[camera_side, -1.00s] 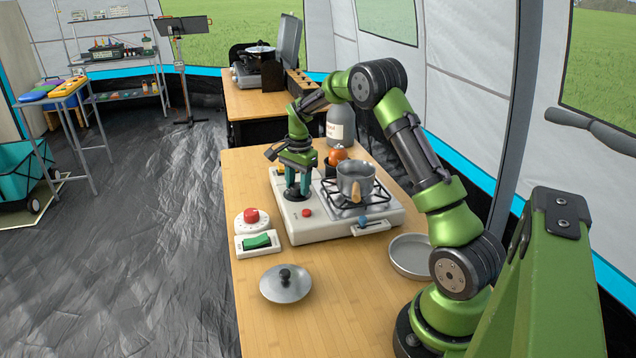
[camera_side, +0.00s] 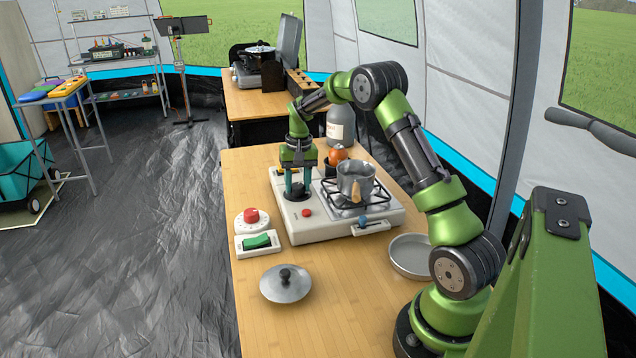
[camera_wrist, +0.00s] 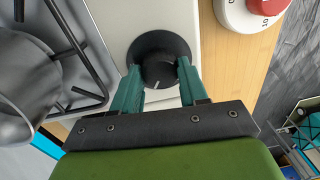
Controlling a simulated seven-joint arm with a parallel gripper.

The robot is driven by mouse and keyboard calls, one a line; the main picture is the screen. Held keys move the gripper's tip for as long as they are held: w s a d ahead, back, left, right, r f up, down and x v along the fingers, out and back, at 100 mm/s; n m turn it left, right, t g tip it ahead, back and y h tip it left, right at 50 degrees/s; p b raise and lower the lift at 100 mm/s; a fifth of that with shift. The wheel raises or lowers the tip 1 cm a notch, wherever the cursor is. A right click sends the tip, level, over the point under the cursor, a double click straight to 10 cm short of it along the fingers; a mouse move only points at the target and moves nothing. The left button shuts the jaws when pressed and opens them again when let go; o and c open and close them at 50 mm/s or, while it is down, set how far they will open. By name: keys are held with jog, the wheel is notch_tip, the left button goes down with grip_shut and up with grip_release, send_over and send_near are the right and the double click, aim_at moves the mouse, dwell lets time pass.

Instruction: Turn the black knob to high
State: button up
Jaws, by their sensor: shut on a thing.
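The black knob (camera_wrist: 160,62) sits on the white stove (camera_side: 320,228), left of the burner. In the wrist view it has a white pointer mark, which lies at the near side of its face, between my fingers. My gripper (camera_wrist: 158,78) points down at the knob, with one green finger on each side of it, shut on it. In the side view my gripper (camera_side: 298,190) stands upright over the knob and hides most of it. Any printed setting marks around the knob cannot be read.
A steel pot (camera_side: 356,182) stands on the burner grate close beside the knob. A red button (camera_side: 306,213), a blue slider (camera_side: 363,221), a red dial (camera_side: 251,217) and a green switch (camera_side: 257,241) are nearby. A bottle (camera_side: 341,128) stands behind. The front table is mostly clear around a lid (camera_side: 286,282).

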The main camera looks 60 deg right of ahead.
aim_at(301, 184)
jog(key=shift+r+n, duration=0.1)
jog(key=shift+n, duration=1.3)
jog(key=o, duration=1)
jog(key=shift+o, duration=0.2)
notch_tip(301, 184, up, 17)
jog(key=shift+s+d, duration=0.2)
jog(key=shift+d, duration=0.2)
